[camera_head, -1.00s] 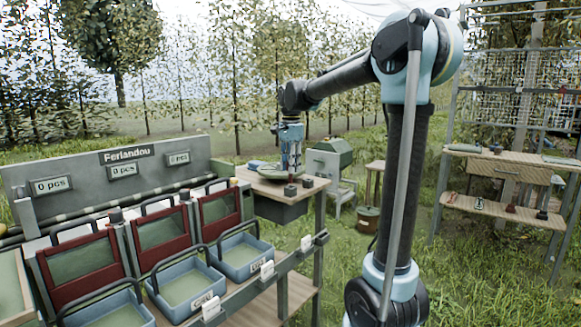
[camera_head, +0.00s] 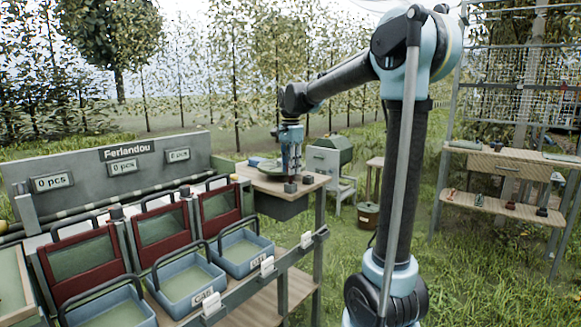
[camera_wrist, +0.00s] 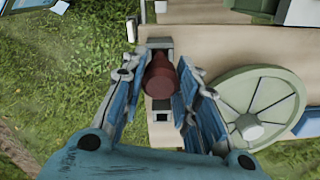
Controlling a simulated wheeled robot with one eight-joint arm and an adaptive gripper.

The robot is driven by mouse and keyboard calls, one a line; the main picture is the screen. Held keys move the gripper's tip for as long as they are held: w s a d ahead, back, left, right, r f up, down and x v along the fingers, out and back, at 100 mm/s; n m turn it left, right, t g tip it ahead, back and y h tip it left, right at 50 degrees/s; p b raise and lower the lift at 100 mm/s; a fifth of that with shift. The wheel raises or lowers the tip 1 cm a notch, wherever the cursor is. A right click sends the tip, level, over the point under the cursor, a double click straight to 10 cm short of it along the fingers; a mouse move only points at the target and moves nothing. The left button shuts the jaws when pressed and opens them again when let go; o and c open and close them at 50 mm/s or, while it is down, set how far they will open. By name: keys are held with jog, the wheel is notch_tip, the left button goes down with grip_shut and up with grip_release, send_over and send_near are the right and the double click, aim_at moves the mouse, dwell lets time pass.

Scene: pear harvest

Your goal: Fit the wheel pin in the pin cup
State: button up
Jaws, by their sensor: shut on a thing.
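The wheel pin (camera_wrist: 159,76) is a dark red, round-bodied piece between the blue fingers of my gripper (camera_wrist: 160,82) in the wrist view. My gripper is shut on it. Dark grey blocks show below the pin, one at its far end (camera_wrist: 160,43) and one nearer (camera_wrist: 161,107); I cannot tell which is the pin cup, nor whether the pin touches either. A pale green spoked wheel (camera_wrist: 258,105) lies to the right of the gripper. In the head view my gripper (camera_head: 291,172) points down over the small wooden table (camera_head: 262,181), with the small grey blocks (camera_head: 290,187) beside it.
Blue trays (camera_head: 190,290) and red-framed panels (camera_head: 160,228) stand at the left before the grey counter board (camera_head: 120,168). A green-topped box (camera_head: 328,155) stands behind the table. A wooden shelf bench (camera_head: 500,160) is at the right, with grass between.

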jog(key=shift+f, duration=1.45)
dwell(0.8)
jog(key=o, duration=1.6)
jog(key=shift+r, duration=0.15)
jog(key=shift+r, duration=2.9)
